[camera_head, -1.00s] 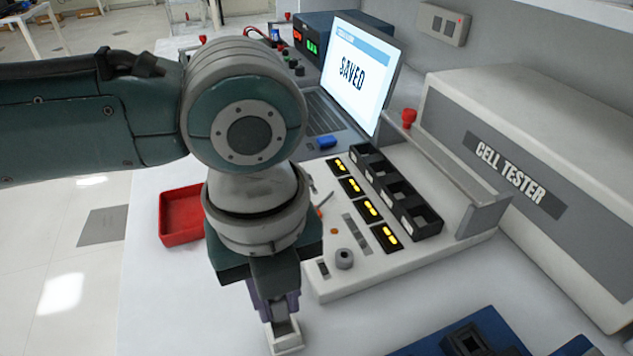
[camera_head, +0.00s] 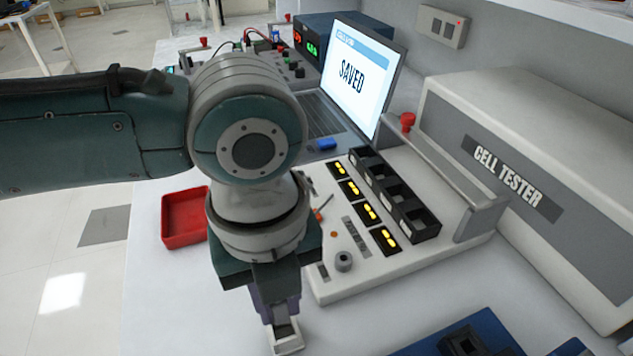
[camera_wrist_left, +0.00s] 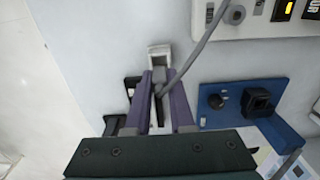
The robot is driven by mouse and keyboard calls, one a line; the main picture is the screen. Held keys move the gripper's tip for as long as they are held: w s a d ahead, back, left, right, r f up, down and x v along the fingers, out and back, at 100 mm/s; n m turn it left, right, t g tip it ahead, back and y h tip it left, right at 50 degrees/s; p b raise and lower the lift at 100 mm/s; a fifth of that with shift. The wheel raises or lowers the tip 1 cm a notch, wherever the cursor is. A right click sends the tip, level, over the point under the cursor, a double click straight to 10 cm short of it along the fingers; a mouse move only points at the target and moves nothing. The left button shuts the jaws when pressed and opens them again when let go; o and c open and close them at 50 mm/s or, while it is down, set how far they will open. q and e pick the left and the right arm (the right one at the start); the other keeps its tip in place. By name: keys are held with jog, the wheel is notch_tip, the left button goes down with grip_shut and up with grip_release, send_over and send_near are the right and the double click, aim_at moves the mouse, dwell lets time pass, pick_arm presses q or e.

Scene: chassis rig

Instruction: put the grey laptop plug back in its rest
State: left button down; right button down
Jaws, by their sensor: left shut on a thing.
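My left gripper (camera_head: 284,318) points down over the front of the white bench, left of the cell tester's panel. In the left wrist view its purple fingers (camera_wrist_left: 160,112) are shut on the grey laptop plug (camera_wrist_left: 159,90), from which a grey cable (camera_wrist_left: 188,65) runs up to a round grey fitting on the panel. A small whitish rest (camera_wrist_left: 159,55) is just beyond the fingertips; it also shows under the gripper in the head view (camera_head: 289,346). I cannot tell whether the plug touches the rest. My right gripper is not in view.
The cell tester panel (camera_head: 325,288) with lit displays lies right of the gripper. A laptop (camera_head: 357,75) reading SAVED stands behind. A red tray (camera_head: 184,236) is at left. A blue board (camera_wrist_left: 215,119) with black fittings lies nearby. Bare bench surrounds the rest.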

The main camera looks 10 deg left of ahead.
aim_at(280, 317)
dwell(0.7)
pick_arm(q)
jog(key=shift+f+b, duration=1.05)
jog(key=shift+f, duration=0.7)
jog(key=c, duration=0.7)
grip_release()
notch_tip(280, 317, up, 10)
jog(key=p, duration=0.2)
jog(key=shift+p, duration=0.3)
